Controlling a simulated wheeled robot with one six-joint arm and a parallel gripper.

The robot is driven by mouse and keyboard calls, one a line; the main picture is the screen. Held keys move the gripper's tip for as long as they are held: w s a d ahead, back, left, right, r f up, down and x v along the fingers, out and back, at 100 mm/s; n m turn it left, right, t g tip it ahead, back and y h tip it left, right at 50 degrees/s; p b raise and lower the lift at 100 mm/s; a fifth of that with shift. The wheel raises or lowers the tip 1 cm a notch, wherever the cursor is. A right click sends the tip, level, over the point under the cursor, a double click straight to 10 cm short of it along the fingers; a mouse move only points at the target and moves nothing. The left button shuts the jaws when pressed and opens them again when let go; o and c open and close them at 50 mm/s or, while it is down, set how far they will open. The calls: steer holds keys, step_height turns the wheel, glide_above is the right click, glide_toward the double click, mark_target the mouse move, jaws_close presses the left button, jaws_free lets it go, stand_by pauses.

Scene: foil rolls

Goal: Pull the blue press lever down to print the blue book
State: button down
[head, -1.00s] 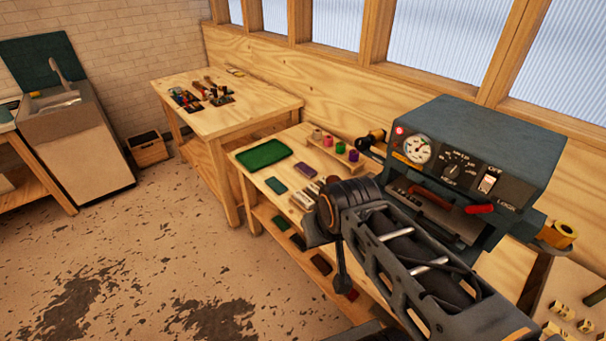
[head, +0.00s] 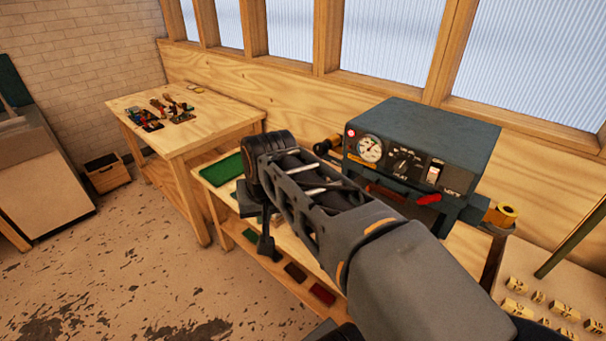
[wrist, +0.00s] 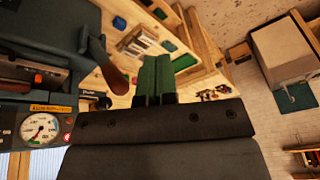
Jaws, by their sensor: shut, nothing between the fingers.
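The blue-grey press (head: 425,135) stands on the bench at the right in the head view, with a gauge, a dial and a red handle on its front. In the wrist view a grey lever arm with a dark red-brown grip (wrist: 115,75) juts from the press (wrist: 30,50). I cannot make out a blue lever. A small blue item (wrist: 119,22), perhaps the book, lies on the bench in the wrist view; my arm hides that spot in the head view. My gripper (head: 265,248) is shut and empty, pointing down in front of the bench, apart from the lever; its tips (wrist: 155,90) show in the wrist view.
A green tray (head: 222,170) lies at the bench's left end, partly behind my arm. Dark red and green slabs (head: 295,271) lie on the lower shelf. A second table (head: 185,140) with tools stands further left.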

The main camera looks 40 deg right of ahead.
steer(key=w+d+r+m, duration=0.1)
steer(key=d+r+m, duration=0.2)
steer(key=d, duration=0.4)
steer(key=w+d+r+m+g+y, duration=0.1)
steer(key=w+d+r+m, duration=0.1)
steer(key=d+m, duration=0.3)
steer(key=w+d+r+m+g, duration=0.1)
steer(key=d+r+m, duration=0.3)
steer(key=d, duration=0.4)
steer(key=shift+w+d+r+b, duration=0.3)
steer(key=shift+w+r+b, duration=0.1)
steer(key=shift+r, duration=0.1)
steer(key=shift+w+a+f+p, duration=0.15)
steer(key=shift+w+a+f, duration=0.45)
steer(key=shift+f, duration=1.4)
steer(key=shift+w+a+f+p, duration=0.1)
steer(key=shift+w+a+f, duration=0.15)
steer(key=shift+a+f, duration=1.2)
steer(key=shift+w+a+f+p, duration=0.15)
steer(key=shift+w+f, duration=0.3)
steer(key=shift+f, duration=2.1)
